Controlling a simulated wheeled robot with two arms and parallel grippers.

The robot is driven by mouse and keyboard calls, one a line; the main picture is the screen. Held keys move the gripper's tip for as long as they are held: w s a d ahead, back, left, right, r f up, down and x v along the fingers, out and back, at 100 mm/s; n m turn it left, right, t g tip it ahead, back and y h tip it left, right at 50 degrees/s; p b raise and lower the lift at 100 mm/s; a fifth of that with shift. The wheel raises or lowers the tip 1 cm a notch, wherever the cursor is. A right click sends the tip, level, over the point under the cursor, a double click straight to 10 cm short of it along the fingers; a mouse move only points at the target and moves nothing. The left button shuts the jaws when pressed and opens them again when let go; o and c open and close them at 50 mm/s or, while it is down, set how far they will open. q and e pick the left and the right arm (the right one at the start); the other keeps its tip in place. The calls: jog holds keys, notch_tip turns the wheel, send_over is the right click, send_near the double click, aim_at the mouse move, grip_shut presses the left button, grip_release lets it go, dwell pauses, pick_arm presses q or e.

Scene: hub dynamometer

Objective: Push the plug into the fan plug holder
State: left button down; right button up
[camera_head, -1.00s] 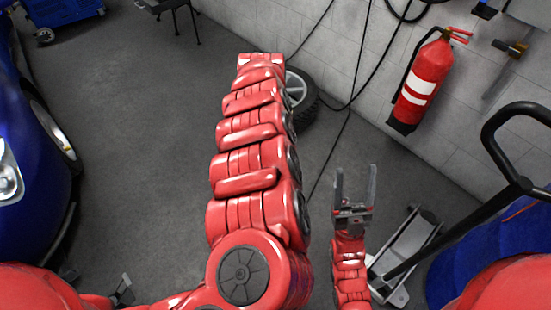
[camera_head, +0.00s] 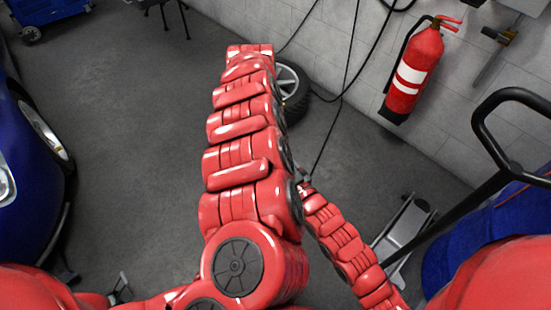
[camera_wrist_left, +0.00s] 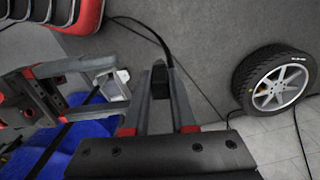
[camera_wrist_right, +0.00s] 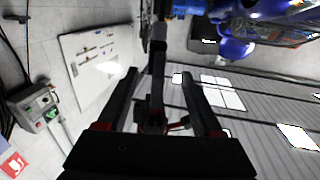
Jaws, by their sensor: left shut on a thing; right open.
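A black plug (camera_wrist_left: 161,82) with a dark cable is between the fingers of my left gripper (camera_wrist_left: 160,74) in the left wrist view, and they are shut on it. My right gripper (camera_wrist_left: 117,84) reaches in from the left of that view, open, its fingers spread beside the left gripper, apart from the plug. In the right wrist view, the right gripper (camera_wrist_right: 159,78) frames a dark narrow part that I cannot identify for certain. In the head view, my large arm hides the left gripper and most of the right. I cannot make out the fan plug holder.
A wheel (camera_head: 290,92) lies by the wall with hanging cables. A fire extinguisher (camera_head: 413,75) hangs on the wall. A floor jack (camera_head: 405,235) stands at lower right, a blue car (camera_head: 30,170) at left. A grey control box (camera_wrist_right: 38,105) shows in the right wrist view.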

jog(key=x, duration=1.1)
jog(key=shift+s, duration=0.1)
jog(key=shift+c, duration=0.3)
pick_arm(q)
jog(key=shift+w, duration=0.1)
pick_arm(e)
grip_shut()
pick_arm(q)
jog(key=c, duration=0.7)
grip_release()
jog(key=shift+d, duration=0.1)
jog(key=shift+o, duration=0.2)
